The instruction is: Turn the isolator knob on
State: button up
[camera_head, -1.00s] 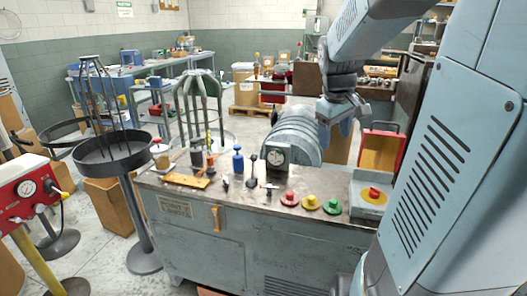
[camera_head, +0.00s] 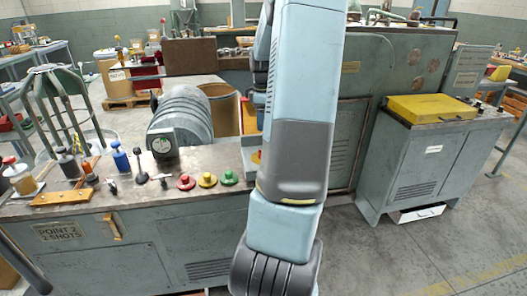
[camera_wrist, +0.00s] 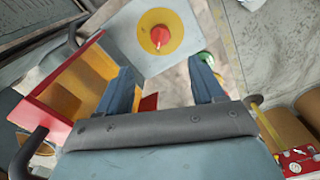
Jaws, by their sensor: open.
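The isolator knob (camera_wrist: 159,36) is red on a round yellow plate, on the pale grey face of a box (camera_wrist: 183,59). It shows in the wrist view at the top centre, beyond my fingertips. My gripper (camera_wrist: 164,72) is open, its two blue-grey fingers apart with nothing held between them. The knob appears between and past the fingers, not touched by them. In the head view my arm hides the knob and my gripper.
A red case with a yellow inside (camera_wrist: 78,82) stands open close to my left finger. Red (camera_head: 186,182), yellow (camera_head: 207,180) and green (camera_head: 228,177) buttons line the bench's front edge.

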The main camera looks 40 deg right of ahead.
notch_tip(320, 180, down, 14)
jog(key=shift+r, duration=0.25)
dwell(0.3)
jog(key=shift+c, duration=0.3)
jog(key=c, duration=0.9)
jog(key=shift+d, duration=0.1)
jog(key=shift+c, duration=0.4)
